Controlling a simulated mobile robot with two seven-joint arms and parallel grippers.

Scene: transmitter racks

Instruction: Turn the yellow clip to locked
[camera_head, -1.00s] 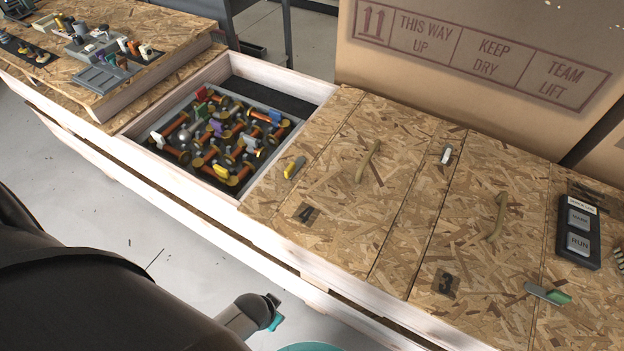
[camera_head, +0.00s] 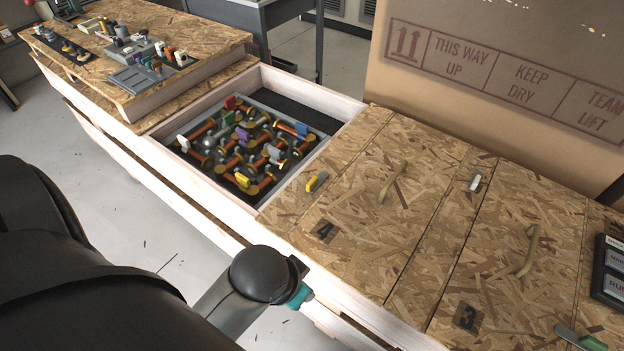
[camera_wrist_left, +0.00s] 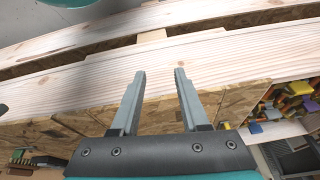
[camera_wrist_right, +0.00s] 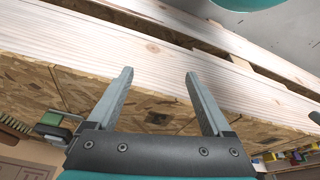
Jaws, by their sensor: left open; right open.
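The yellow clip (camera_head: 316,181) is a small piece with a yellow side and a grey side. It sits on the board between the open bin and the panel marked 4, lying at a slant in the head view. My right gripper (camera_wrist_right: 159,74) is open and empty over a similar stretch of rail. In the head view, a dark arm part of mine is left of the rail, well apart from the clip; no fingertips show there.
An open bin (camera_head: 262,196) of jumbled coloured parts lies left of the clip. A large cardboard box (camera_head: 500,90) stands behind.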

